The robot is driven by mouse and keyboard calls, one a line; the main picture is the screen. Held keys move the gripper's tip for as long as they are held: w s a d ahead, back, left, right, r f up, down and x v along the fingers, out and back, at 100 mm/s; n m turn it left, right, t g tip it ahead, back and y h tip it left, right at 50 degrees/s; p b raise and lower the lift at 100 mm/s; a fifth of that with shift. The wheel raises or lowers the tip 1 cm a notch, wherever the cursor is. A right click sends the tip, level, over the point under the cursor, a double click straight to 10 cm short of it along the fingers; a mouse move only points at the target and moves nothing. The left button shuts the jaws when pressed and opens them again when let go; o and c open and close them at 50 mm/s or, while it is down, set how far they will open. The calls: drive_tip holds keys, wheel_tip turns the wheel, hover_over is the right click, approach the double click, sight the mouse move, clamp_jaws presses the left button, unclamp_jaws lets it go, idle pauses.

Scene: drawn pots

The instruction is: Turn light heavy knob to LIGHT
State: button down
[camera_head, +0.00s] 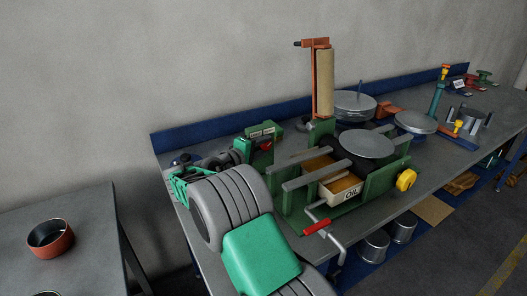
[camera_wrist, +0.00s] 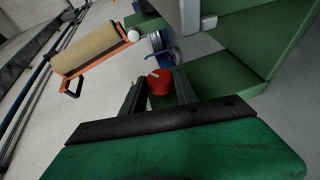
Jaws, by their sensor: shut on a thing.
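The red knob (camera_head: 265,145) sits on the green control block (camera_head: 262,132) at the left end of the machine; its small labels are too small to read. In the wrist view the red knob (camera_wrist: 160,84) lies between the two dark fingers, with a short white mark on its top. My gripper (camera_head: 252,148) reaches in from the left at the knob. In the wrist view my gripper (camera_wrist: 159,92) is shut on the knob, with a finger on each side. I cannot tell which label the mark points to.
The green machine holds a tray marked OIL (camera_head: 344,193), a yellow knob (camera_head: 406,180) and a red-handled crank (camera_head: 317,227). An orange stand with a tan roller (camera_head: 324,83) rises behind it. A red pot (camera_head: 50,238) stands on the separate table at left.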

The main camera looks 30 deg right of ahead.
drive_tip(key=shift+f+n+h+b, duration=0.2)
drive_tip(key=shift+n+h+b, duration=0.1)
drive_tip(key=shift+h+b, duration=0.65)
drive_tip(key=shift+r+t, duration=0.1)
drive_tip(key=shift+t, duration=0.2)
drive_tip(key=c, duration=0.9)
unclamp_jaws()
drive_tip(key=shift+c, duration=0.2)
drive_tip(key=b+v, duration=0.6)
drive_tip(key=v, duration=0.1)
drive_tip(key=shift+a, duration=0.4)
drive_tip(key=shift+s, duration=0.1)
